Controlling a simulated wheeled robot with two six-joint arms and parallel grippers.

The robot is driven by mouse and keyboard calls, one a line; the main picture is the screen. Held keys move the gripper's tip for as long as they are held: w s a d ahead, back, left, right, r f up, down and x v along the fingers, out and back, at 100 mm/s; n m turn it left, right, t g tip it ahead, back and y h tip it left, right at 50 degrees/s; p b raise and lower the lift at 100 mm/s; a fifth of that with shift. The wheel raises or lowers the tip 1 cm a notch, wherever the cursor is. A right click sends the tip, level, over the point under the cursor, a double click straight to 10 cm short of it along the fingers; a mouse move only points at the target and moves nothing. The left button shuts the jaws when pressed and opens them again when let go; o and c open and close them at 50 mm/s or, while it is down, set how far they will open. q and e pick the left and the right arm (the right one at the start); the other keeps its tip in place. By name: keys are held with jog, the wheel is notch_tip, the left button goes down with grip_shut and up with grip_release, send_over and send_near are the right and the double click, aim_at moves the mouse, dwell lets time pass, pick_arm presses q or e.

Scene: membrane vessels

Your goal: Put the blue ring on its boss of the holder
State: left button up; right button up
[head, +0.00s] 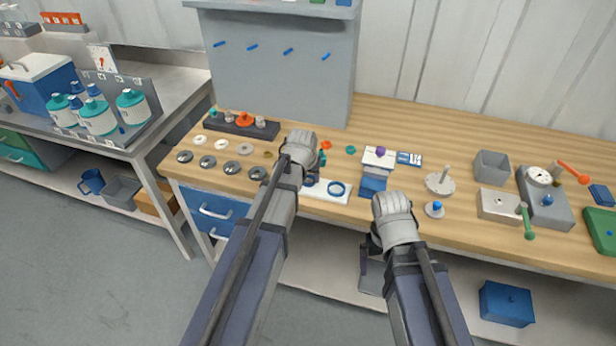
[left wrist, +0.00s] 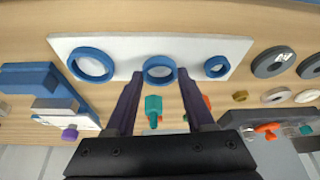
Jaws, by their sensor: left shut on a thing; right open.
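A white plate (head: 325,193) lies at the bench's front edge; it spans the top of the left wrist view (left wrist: 118,47). Three blue rings of different sizes show there: a large one (left wrist: 91,50), a middle one (left wrist: 160,82) and a small one (left wrist: 217,75). My left gripper (left wrist: 160,74) is shut on the middle blue ring, one finger at each side. I cannot tell whether this ring touches the plate. In the head view my left arm hides the small ring. My right gripper (head: 373,246) is open, low in front of the bench; its fingertips are unclear.
A teal piece (left wrist: 153,107) shows between my left fingers. A dark block (head: 228,127) with coloured knobs stands behind left, with several grey discs (head: 208,161) in front. A blue stepped block (head: 373,186) stands right of the plate.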

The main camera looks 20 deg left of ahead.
pick_arm(q)
jog(key=shift+f, duration=0.35)
jog(key=o, duration=1.4)
jog(key=p+v, duration=0.7)
jog(key=shift+s+r, duration=0.15)
jog(key=shift+r, duration=0.25)
jog(key=shift+f, duration=0.2)
